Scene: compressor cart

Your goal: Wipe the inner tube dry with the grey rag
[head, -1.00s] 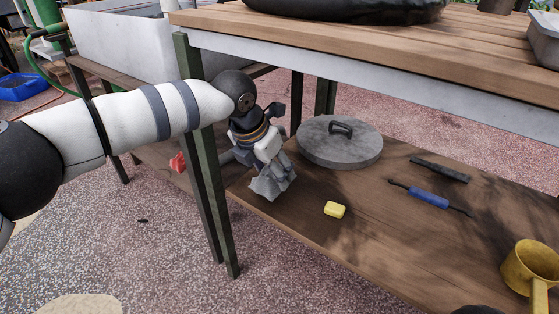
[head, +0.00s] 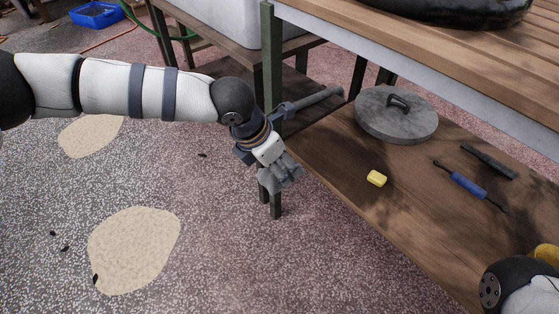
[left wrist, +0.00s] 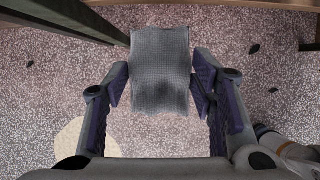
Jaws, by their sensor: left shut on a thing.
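The grey rag (head: 280,175) hangs from my left gripper (head: 272,160), crumpled, in front of the green table leg and clear of the lower shelf's edge. In the left wrist view the rag (left wrist: 160,70) is between the two fingers of my left gripper (left wrist: 160,88), which is shut on it, with the floor beyond. A black, shiny rounded thing, seemingly the inner tube (head: 455,10), lies on the slatted table top at the top right, partly cut off by the frame. My right gripper is not in view.
The lower shelf (head: 385,225) holds a round grey lid (head: 397,118), a yellow block (head: 376,178), a blue-handled tool (head: 469,186) and a dark bar (head: 489,161). The table leg (head: 271,80) stands close behind my left gripper. Open floor (head: 200,190) lies left.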

